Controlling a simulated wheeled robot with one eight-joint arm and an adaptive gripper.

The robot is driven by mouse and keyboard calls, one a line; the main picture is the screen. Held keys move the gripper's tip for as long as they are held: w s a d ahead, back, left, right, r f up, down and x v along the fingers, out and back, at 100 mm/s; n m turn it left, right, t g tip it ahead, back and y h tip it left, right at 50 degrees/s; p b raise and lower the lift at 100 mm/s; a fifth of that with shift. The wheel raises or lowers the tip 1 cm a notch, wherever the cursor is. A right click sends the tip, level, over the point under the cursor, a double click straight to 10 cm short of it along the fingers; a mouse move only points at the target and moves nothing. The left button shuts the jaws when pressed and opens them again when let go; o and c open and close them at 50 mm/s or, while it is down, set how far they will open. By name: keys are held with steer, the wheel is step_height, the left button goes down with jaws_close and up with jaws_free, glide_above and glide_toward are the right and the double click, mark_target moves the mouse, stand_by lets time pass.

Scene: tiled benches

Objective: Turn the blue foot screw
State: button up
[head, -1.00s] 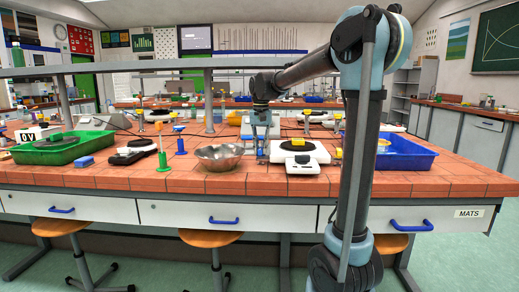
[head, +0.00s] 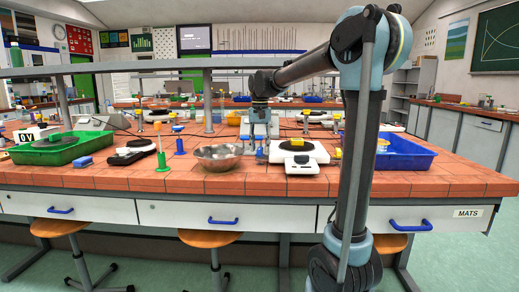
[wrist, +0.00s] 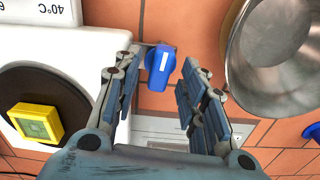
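The blue foot screw (wrist: 160,67) is a blue knob with a white mark, at the edge of the white appliance (wrist: 75,60) in the wrist view. My gripper (wrist: 152,80) is open, with one finger on each side of the knob and visible gaps between. I cannot tell whether the fingertips reach down to its height. In the head view my gripper (head: 261,148) points down between the metal bowl and the white appliance (head: 300,168); I cannot make out the foot screw clearly there.
The metal bowl (head: 217,158) stands close to my gripper and also shows in the wrist view (wrist: 285,50). A yellow block (wrist: 37,123) is on the appliance's black disc. A green tray (head: 60,155) is left, a blue tray (head: 400,160) right. Tiles in front are clear.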

mark_target(260, 148)
step_height(260, 148, up, 11)
stand_by(0.4)
